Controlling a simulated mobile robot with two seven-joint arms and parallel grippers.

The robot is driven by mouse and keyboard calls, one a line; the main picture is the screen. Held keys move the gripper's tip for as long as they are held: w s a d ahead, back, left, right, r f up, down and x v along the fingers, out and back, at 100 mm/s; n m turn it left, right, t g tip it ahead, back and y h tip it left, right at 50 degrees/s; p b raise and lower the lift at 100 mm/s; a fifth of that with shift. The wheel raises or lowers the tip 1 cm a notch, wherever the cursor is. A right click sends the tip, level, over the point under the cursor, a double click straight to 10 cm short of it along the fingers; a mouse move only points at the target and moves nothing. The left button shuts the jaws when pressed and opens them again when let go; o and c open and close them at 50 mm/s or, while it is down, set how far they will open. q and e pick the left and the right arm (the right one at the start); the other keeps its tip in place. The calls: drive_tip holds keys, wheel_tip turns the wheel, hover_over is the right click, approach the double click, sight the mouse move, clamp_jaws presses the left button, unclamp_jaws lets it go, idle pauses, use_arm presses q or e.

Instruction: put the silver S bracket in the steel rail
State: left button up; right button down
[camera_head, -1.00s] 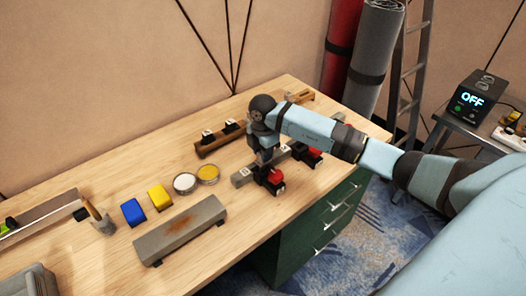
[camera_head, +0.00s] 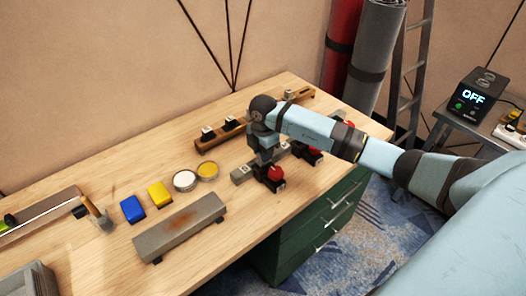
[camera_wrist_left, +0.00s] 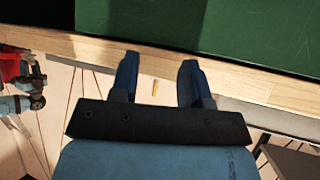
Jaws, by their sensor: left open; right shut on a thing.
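My right gripper (camera_head: 262,158) points down over a grey steel rail (camera_head: 241,176) near the right front of the wooden bench. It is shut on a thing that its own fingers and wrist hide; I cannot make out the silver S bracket. Black clamps with red knobs (camera_head: 276,172) sit along the rail's front side. I cannot tell whether the held piece touches the rail. My left gripper (camera_wrist_left: 157,82) shows only in the left wrist view, open and empty, its fingers near a wooden edge.
A wooden rail (camera_head: 216,142) with dark, white-topped pieces lies behind. A rusty grey bar (camera_head: 207,209), blue block (camera_head: 132,209), yellow block (camera_head: 160,194) and two round tins (camera_head: 185,181) lie left. Green drawers (camera_head: 318,222) stand below the bench's front edge. Bare wood lies right of the bar.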

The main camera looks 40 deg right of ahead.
drive_tip(key=shift+f, duration=0.15)
drive_tip(key=shift+f+b, duration=0.3)
drive_tip(key=shift+f, duration=0.2)
drive_tip(key=shift+f, duration=0.1)
drive_tip(key=c, duration=0.8)
unclamp_jaws()
drive_tip(key=o, duration=0.4)
drive_tip(key=shift+f, duration=0.15)
drive_tip(key=shift+c, duration=0.3)
